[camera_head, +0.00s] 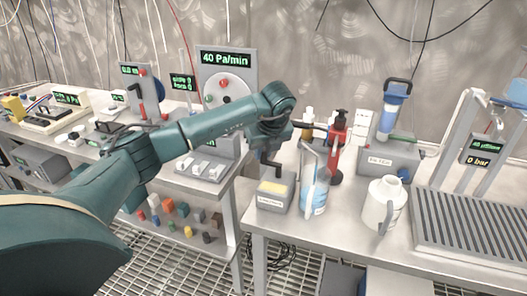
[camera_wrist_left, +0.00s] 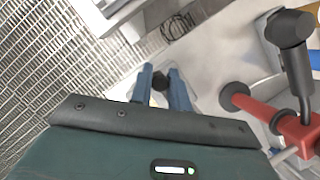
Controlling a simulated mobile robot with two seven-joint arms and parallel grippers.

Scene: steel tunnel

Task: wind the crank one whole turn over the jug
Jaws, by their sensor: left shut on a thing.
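My left gripper (camera_head: 270,160) is at the front table, above a grey box with a yellow top (camera_head: 272,188). In the left wrist view, its two blue fingers (camera_wrist_left: 160,88) are shut on a small dark knob (camera_wrist_left: 160,80), which I take as the crank's grip; the rest of the crank is hard to make out. A white jug (camera_head: 376,212) with a handle stands upright to the right, apart from the gripper. A clear vessel with blue liquid (camera_head: 316,198) stands between the box and the white jug. My right gripper is not in view.
A red upright device (camera_head: 338,142) with a black top stands behind the clear vessel; a red part (camera_wrist_left: 262,108) lies right of the fingers in the wrist view. A ribbed grey tray (camera_head: 470,240) fills the right. A gap separates the two tables.

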